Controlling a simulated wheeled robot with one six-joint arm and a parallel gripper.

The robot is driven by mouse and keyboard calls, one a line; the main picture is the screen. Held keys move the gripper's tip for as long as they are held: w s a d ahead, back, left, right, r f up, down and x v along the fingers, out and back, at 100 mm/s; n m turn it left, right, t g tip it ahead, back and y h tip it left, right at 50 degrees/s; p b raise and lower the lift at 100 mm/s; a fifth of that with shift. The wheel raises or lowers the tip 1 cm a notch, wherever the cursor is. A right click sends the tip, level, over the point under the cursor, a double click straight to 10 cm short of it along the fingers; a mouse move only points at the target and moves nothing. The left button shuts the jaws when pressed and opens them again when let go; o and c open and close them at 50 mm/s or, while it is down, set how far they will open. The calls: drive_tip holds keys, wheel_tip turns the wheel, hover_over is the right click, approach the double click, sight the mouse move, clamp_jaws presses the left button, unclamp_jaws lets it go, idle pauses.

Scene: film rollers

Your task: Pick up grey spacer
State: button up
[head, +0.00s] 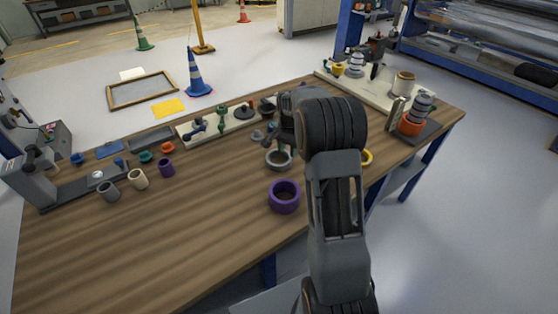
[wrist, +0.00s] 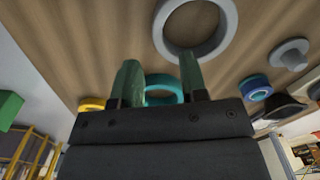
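A grey ring, which looks like the grey spacer (head: 279,168), lies flat on the wooden table, left of my arm in the head view. In the wrist view this grey spacer (wrist: 229,30) is large at the top, just beyond the fingertips and cut off by the frame edge. My gripper (wrist: 159,70) is open, its two green-looking fingers apart, with no object visibly held. In the head view my gripper (head: 284,138) is just behind the ring, partly hidden by my arm. A teal ring (wrist: 160,80) shows beyond the gap between the fingers.
A purple ring (head: 284,208) lies nearer the front edge. A yellow ring (head: 367,157) is partly hidden by my arm. A blue ring (wrist: 255,87) and a grey flanged part (wrist: 289,55) lie right in the wrist view. The table's front left is clear.

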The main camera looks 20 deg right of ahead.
sight(288, 162)
drive_tip(key=shift+d+f, duration=0.15)
drive_tip(key=shift+f, duration=3.35)
clamp_jaws()
